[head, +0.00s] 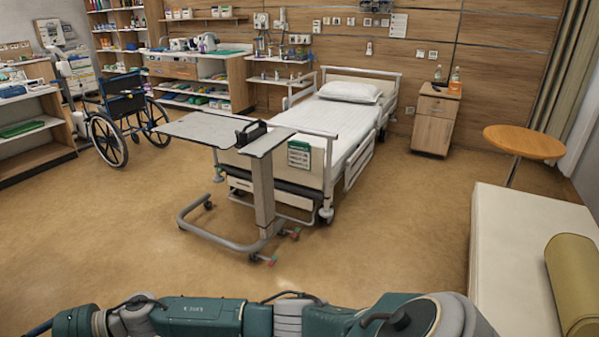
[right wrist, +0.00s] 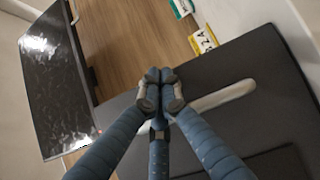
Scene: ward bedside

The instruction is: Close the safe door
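No safe is clearly recognisable in the head view. In the right wrist view a dark grey panel (right wrist: 270,70) with a pale bar fills the lower right. A glossy dark panel (right wrist: 50,70) stands at the left. I cannot tell which of these, if either, is the safe door or body. My right gripper (right wrist: 160,75) is in the middle, fingertips together, nothing visible between them. It overlaps the grey panel's edge in the picture; I cannot tell whether it touches. My left gripper is not in view.
A bed (head: 335,118), an overbed table (head: 195,128) with a black object on it, a wheelchair (head: 122,115), a bedside cabinet (head: 435,122) and a round table (head: 523,142) stand around. A white couch (head: 510,250) is at right. The floor (head: 130,225) in front is clear.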

